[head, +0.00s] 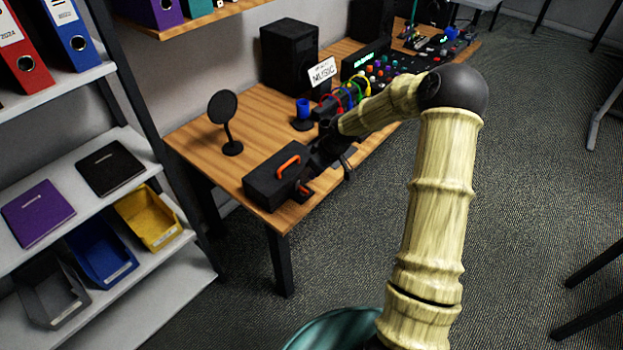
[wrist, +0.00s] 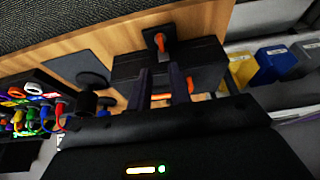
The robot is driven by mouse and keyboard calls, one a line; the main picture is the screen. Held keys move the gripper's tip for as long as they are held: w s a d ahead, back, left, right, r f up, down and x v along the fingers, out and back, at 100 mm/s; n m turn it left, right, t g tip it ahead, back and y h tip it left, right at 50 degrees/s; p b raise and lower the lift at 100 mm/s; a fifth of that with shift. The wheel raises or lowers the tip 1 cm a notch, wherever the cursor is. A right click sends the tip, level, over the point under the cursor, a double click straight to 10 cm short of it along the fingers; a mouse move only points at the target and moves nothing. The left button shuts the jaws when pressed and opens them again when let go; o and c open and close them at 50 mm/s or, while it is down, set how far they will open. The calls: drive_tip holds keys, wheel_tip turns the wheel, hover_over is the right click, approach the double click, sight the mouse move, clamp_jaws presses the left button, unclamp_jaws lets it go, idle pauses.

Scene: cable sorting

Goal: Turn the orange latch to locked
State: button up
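A black box (head: 270,185) with an orange handle (head: 289,166) on top sits at the near corner of the wooden desk. The orange latch (head: 306,191) shows low at the box's right side, partly hidden by my gripper (head: 313,172). In the wrist view the latch (wrist: 161,42) is an orange lever on a small dark plate, just past the fingertips. My gripper (wrist: 159,74) is open, with a gap between its two dark fingers. The fingers point toward the latch and look apart from it.
On the desk (head: 185,140) stand a round black disc on a stand (head: 223,108), a blue cup-like thing (head: 303,107), a MUSIC sign (head: 322,71), coloured cables (head: 350,97) and a speaker (head: 289,55). Shelves with bins (head: 148,217) stand at left.

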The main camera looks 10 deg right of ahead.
drive_tip(key=v, duration=0.6)
idle(0.3)
drive_tip(key=s+a+r+m+h+p, duration=0.1)
drive_tip(key=s+r, duration=0.4)
drive_tip(key=s, duration=0.7)
drive_tip(key=s+a+r+m+g+h+p, duration=0.1)
drive_tip(key=s+a+r+m+p, duration=0.2)
drive_tip(key=s, duration=1)
wheel_tip(320, 180, up, 3)
drive_tip(key=m+p, duration=0.1)
drive_tip(key=m, duration=0.2)
drive_tip(key=shift+a+r+h, duration=0.25)
drive_tip(key=shift+a+h, duration=0.05)
drive_tip(key=shift+h, duration=0.1)
drive_tip(key=shift+w, duration=0.1)
